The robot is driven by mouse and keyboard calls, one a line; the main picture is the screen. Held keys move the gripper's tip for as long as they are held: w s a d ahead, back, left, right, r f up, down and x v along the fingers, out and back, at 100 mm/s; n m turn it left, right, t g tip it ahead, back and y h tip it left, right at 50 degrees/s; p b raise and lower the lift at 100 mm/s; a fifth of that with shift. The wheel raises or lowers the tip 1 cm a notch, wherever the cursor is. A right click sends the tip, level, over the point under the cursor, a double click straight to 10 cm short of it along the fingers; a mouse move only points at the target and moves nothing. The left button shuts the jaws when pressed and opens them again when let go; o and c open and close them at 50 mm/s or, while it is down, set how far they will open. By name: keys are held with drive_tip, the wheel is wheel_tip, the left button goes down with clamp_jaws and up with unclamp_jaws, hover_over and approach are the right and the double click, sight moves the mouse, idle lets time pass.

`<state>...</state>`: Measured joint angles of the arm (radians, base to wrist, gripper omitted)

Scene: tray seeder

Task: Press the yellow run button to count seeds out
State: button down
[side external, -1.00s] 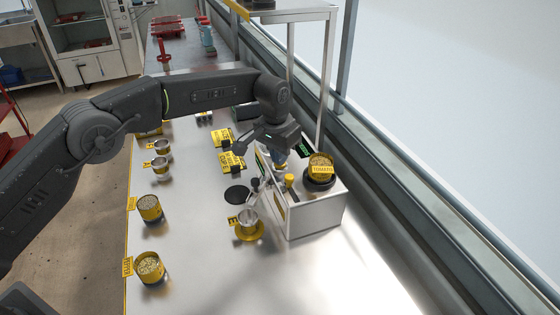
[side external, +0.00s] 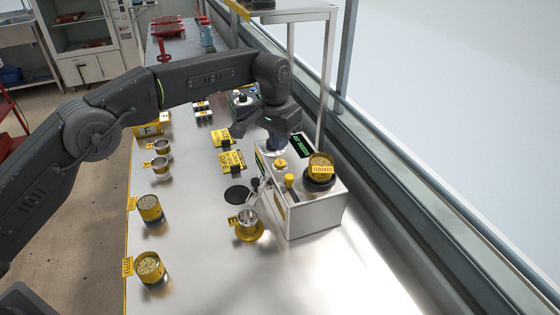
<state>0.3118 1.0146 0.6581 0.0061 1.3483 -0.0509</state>
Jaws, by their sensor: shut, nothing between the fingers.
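The seed counter (side external: 315,215) is a pale metal box on the bench. A low round yellow button (side external: 280,164), which looks like the run button, shows on its top. A taller yellow knob (side external: 289,180) stands nearer the camera. My gripper (side external: 276,149) is shut and empty, pointing down just above and behind the yellow button, apart from it in the picture. A dark display with green text (side external: 302,146) is beside it. A tomato-labelled seed pot (side external: 321,168) sits on the box's right. A small metal cup (side external: 247,217) stands on a yellow ring below the spout.
A black disc (side external: 237,193) and yellow label cards (side external: 231,161) lie left of the counter. Two seed-filled pots (side external: 149,209) and (side external: 150,268) and small metal cups (side external: 161,166) line the left edge. A metal shelf frame (side external: 326,75) rises behind. The front bench is clear.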

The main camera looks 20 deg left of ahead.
sight(280, 162)
drive_tip(key=shift+r, duration=1.75)
drive_tip(key=s+a+r+n+t, duration=0.2)
drive_tip(key=s+a+r, duration=1.1)
drive_tip(key=s+r, duration=0.25)
drive_tip(key=s+a+f, duration=0.2)
drive_tip(key=s+f, duration=0.1)
drive_tip(key=s, duration=0.4)
drive_tip(key=s+a+f+t, duration=0.1)
drive_tip(key=s+a+f, duration=0.1)
drive_tip(key=s, duration=0.6)
drive_tip(key=s+a+f+n+t, duration=0.1)
drive_tip(key=s+a+f, duration=0.1)
drive_tip(key=s, duration=0.5)
drive_tip(key=shift+s+f, duration=0.3)
drive_tip(key=shift+f, duration=0.55)
